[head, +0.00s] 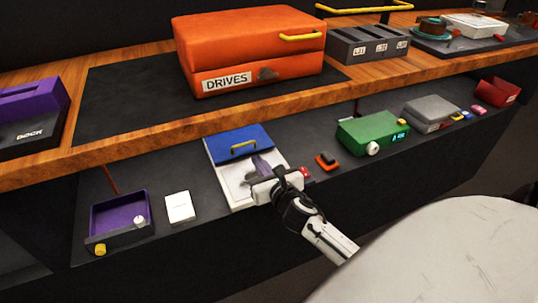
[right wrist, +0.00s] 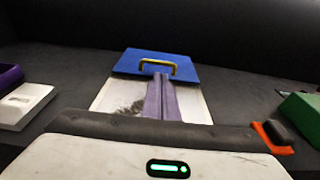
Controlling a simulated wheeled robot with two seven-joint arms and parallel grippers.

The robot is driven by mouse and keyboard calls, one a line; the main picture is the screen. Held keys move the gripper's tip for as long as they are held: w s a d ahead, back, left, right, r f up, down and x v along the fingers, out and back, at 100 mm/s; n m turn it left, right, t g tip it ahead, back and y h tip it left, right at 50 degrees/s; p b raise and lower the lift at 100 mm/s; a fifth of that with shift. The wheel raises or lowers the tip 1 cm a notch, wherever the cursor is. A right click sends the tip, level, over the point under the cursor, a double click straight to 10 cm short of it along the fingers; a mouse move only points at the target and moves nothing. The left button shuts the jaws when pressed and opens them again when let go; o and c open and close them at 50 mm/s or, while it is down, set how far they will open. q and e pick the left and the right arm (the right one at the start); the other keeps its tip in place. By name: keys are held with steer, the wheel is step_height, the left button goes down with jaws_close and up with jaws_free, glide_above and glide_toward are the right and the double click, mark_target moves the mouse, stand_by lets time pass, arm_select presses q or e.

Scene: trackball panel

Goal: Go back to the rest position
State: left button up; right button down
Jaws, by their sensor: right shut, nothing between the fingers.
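My right gripper (head: 258,160) is shut and empty, its purple-grey fingers over a white panel (head: 228,178) on the lower shelf. A blue lid or plate with a yellow handle (head: 240,143) lies at the far end of that panel. In the right wrist view the closed fingers (right wrist: 161,78) point at the blue plate (right wrist: 130,62), their tips just below its handle in the picture. A dark patch shows on the white panel (right wrist: 103,98) left of the fingers. I cannot tell whether the fingertips touch anything. My left gripper is not in view.
On the lower shelf are a purple tray (head: 120,212), a white block (head: 180,207), an orange-and-black piece (head: 327,161), a green box (head: 372,135) and a grey box (head: 431,112). A wooden ledge (head: 130,136) overhangs behind, bearing an orange DRIVES case (head: 250,55).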

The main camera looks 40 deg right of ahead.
steer(key=v, duration=0.4)
steer(key=shift+s+a+r, duration=0.1)
steer(key=shift+s+a, duration=0.05)
steer(key=shift+s, duration=0.1)
steer(key=shift+s+a+r+p, duration=0.15)
steer(key=shift+s+p, duration=0.15)
steer(key=shift+s, duration=0.15)
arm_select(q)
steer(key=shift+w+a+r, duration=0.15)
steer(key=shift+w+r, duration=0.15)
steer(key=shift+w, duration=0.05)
